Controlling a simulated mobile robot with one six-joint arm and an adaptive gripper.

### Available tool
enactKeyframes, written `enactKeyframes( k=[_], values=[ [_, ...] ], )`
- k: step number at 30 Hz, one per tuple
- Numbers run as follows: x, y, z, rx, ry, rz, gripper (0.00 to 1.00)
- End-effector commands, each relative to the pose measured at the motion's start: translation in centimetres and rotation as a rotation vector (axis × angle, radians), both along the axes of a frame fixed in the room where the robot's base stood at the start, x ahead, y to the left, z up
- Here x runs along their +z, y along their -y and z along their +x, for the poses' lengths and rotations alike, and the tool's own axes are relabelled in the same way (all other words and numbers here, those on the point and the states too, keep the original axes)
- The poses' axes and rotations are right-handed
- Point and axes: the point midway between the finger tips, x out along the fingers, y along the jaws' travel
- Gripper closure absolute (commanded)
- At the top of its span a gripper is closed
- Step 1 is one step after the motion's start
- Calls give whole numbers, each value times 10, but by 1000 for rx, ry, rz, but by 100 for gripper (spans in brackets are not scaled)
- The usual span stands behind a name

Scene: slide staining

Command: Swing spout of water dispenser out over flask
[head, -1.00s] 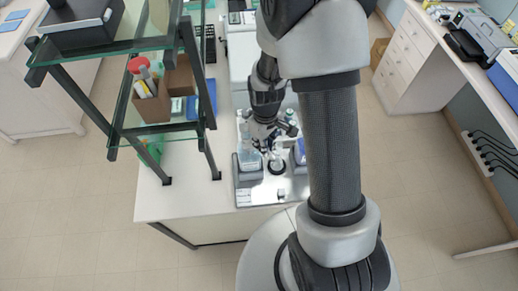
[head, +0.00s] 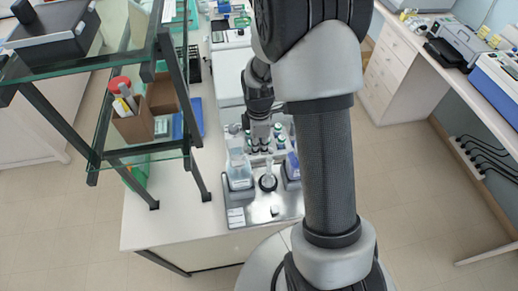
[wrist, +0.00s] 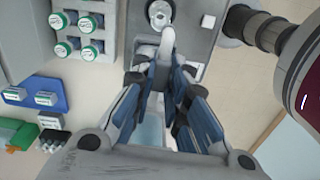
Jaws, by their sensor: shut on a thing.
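The water dispenser (head: 239,168), a clear bluish vessel on a grey base, stands at the left of a metal tray (head: 262,214). A small clear flask (head: 268,180) stands on a dark round base to its right; it also shows at the top of the wrist view (wrist: 160,14). In the wrist view, the pale spout (wrist: 167,42) runs between the fingers of my gripper (wrist: 164,72), its rounded tip pointing towards the flask. My gripper is shut on the spout; its fingers hide part of it. In the head view, my gripper (head: 259,146) is beyond the flask.
A glass shelf rack (head: 155,150) stands left of the tray. White-capped bottles with green rims (wrist: 88,52) stand in a grey rack in the wrist view. A blue holder (wrist: 38,94) lies farther left. A dark cylindrical part (wrist: 262,30) is at right.

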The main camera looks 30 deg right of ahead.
Motion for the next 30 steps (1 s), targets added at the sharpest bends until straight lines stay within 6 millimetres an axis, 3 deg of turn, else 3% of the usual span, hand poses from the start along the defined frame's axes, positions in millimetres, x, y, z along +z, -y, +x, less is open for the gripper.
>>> enactKeyframes(
  k=[22,23,30],
  values=[
    [0,2,6,81,1,0,100],
    [0,2,6,81,1,0,84],
    [0,2,6,81,1,0,68]
  ],
)
